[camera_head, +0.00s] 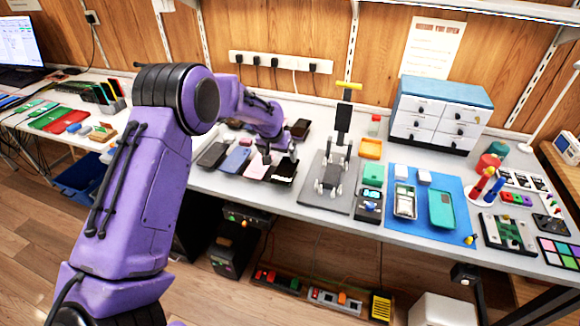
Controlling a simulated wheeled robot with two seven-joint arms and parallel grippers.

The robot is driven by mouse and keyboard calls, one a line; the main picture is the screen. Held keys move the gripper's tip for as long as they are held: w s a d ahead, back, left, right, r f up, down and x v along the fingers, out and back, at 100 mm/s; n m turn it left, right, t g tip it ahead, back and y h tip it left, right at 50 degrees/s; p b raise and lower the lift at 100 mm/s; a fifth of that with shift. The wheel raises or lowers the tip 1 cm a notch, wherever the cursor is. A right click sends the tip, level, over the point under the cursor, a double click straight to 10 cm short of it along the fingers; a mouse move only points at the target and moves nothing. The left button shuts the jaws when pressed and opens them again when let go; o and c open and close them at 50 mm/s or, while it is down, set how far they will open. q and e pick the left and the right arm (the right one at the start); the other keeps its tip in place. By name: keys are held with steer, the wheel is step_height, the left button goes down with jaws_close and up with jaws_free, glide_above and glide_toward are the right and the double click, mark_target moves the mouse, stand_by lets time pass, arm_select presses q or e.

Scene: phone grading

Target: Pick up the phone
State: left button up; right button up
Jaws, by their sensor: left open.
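Several phones lie in a group on the grey table, left of the middle. A dark phone (213,154), a blue phone (234,161) and a pale pinkish phone (258,167) lie side by side. A black phone or tray (285,171) lies at their right end. My left gripper (279,159) is open and points down just above the right end of this group, over the pale phone and the black item. I cannot tell whether its fingers touch anything. My left arm hides part of the group. My right gripper is not in view.
A grey mat with a stand (331,184) is right of the phones. A blue mat (457,238) bears a teal tray (441,210). A white drawer cabinet (434,115) stands behind. Red and green boards (62,119) lie on the left table. Wall sockets are at the back.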

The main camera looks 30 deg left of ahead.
mark_target(285, 170)
arm_select(q)
steer(key=x, duration=0.3)
steer(key=p+x, duration=0.1)
steer(key=x, duration=0.5)
steer(key=shift+d+p, duration=0.35)
steer(key=shift+p, duration=0.05)
steer(key=shift+w+f, duration=0.2)
steer(key=shift+f, duration=0.15)
steer(key=c, duration=1.2)
